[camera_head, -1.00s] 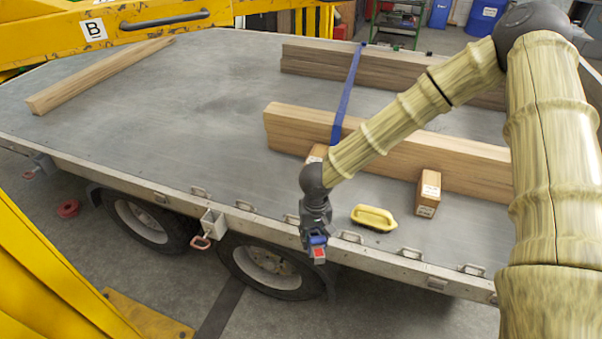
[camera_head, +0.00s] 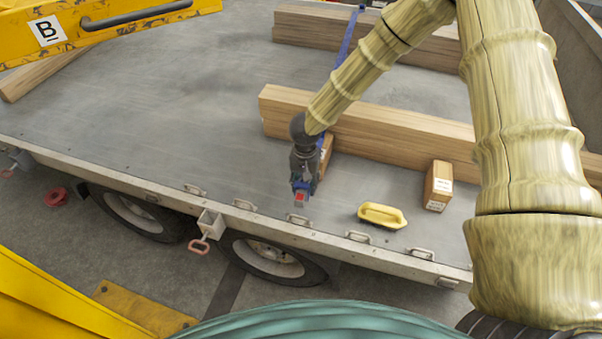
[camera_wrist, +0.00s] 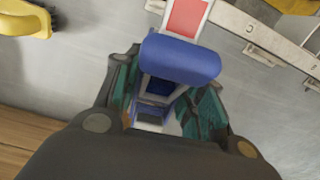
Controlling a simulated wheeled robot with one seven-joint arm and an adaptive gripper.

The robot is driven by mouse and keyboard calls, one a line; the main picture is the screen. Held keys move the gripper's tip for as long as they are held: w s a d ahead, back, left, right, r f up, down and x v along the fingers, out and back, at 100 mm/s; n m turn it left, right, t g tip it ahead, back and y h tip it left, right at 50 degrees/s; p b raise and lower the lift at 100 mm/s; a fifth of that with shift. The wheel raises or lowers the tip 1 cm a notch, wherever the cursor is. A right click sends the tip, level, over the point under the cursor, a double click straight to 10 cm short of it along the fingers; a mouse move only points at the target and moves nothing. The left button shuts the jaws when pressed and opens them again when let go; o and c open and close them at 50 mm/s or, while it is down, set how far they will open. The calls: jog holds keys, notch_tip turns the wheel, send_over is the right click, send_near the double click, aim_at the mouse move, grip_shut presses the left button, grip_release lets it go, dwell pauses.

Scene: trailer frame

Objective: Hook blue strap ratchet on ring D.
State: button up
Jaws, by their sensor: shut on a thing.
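The blue strap ratchet (camera_head: 301,197), with a red patch, is in my gripper (camera_head: 302,182) over the trailer bed, just inside the front rail. In the wrist view the ratchet's blue handle (camera_wrist: 180,60) and red patch (camera_wrist: 187,17) stick out beyond my gripper (camera_wrist: 165,105), whose dark fingers are closed around it. Metal rings line the rail; one ring (camera_head: 298,219) lies just in front of the ratchet, apart from it in the picture. In the wrist view a letter that looks like C marks the rail beside a ring (camera_wrist: 262,55). I cannot read which is D.
The blue strap (camera_head: 349,38) crosses timber beams (camera_head: 400,130) behind my arm. A red-handled fitting (camera_head: 203,235) hangs from the rail.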

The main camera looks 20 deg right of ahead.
jog(key=shift+s+b, duration=0.4)
jog(key=shift+b, duration=0.05)
jog(key=shift+w+f+b, duration=0.15)
jog(key=shift+f+b, duration=0.2)
jog(key=shift+f, duration=0.15)
jog(key=shift+w+f+b, duration=0.15)
jog(key=shift+f+b, duration=0.2)
jog(key=shift+f, duration=0.15)
jog(key=shift+s+f+b, duration=0.2)
jog(key=shift+f+b, duration=0.35)
jog(key=shift+b, duration=0.2)
notch_tip(320, 180, down, 5)
jog(key=b, duration=0.5)
jog(key=shift+r, duration=0.2)
jog(key=shift+f, duration=0.7)
jog(key=o, duration=1.3)
